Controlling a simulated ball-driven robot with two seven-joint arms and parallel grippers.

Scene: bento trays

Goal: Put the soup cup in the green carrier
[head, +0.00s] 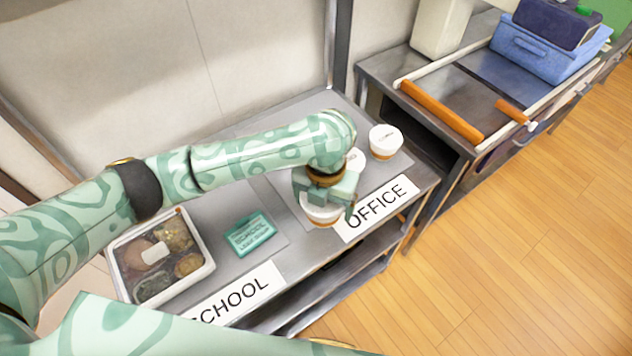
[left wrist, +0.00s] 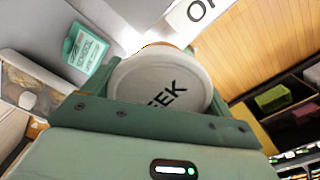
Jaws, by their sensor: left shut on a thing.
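My left gripper (head: 325,190) reaches over the grey table from the left. It is shut on a white lidded cup (head: 322,214) with a brown band, low over the table beside the OFFICE label. In the left wrist view the cup's lid (left wrist: 160,82) fills the space between the fingers and shows the letters "EEK". A second white lidded cup (head: 385,141) stands farther back, and another lid (head: 355,159) is partly hidden behind my arm. A green crate (left wrist: 272,98) shows at the right of the wrist view; I cannot tell if it is the carrier. My right gripper is not in view.
A white-rimmed food tray (head: 206,271) sits at the left. A teal card (head: 250,233) lies between it and the cup. SCHOOL (head: 235,294) and OFFICE (head: 376,208) labels line the front edge. A blue crate (head: 540,60) and an orange-brown bar (head: 441,110) are on the right-hand counter.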

